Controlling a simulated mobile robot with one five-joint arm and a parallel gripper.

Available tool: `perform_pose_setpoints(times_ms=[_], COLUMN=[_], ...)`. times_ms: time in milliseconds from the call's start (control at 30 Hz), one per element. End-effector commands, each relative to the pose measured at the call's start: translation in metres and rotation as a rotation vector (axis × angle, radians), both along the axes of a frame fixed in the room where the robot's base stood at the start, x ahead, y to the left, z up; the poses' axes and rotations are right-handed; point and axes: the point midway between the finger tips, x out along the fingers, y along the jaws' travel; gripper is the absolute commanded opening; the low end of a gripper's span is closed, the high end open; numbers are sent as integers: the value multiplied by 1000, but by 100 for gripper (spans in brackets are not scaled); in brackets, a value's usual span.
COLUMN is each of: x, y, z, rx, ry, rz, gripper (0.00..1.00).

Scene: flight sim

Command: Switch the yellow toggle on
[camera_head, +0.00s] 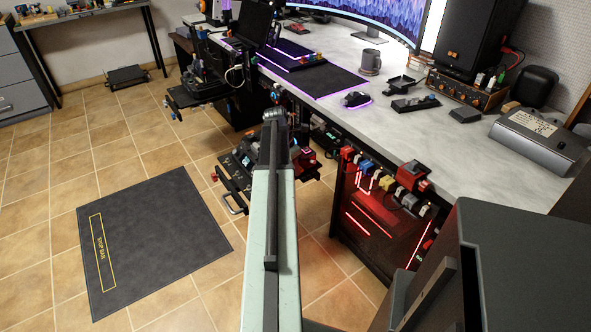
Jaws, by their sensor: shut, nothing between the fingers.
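A row of small coloured switch-like parts sits along the top of the red-lit dark case under the desk's front edge, right of centre. A small yellow part (377,177), which may be the yellow toggle, is in this row beside a blue part (364,167). It is too small to tell which way it is set. My pale arm rises from the bottom centre and ends at a dark joint left of this row. I cannot make out my gripper's fingers; they are out of sight beyond or behind the arm.
The red-lit case (375,222) stands under the grey desk (400,125). Red block-like parts (413,172) sit at the desk edge. Dark panels with controls (236,168) stand left of my arm. A dark mat (165,235) lies on the open tiled floor at left.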

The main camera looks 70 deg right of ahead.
Motion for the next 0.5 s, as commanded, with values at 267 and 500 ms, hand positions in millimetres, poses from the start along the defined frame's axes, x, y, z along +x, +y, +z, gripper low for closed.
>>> perform_pose_setpoints(times_ms=[267, 500], x=[-1, -2], y=[-1, -1], z=[1, 12], rx=[0, -1], ry=[0, 0], rz=[-2, -3], gripper=[0, 0])
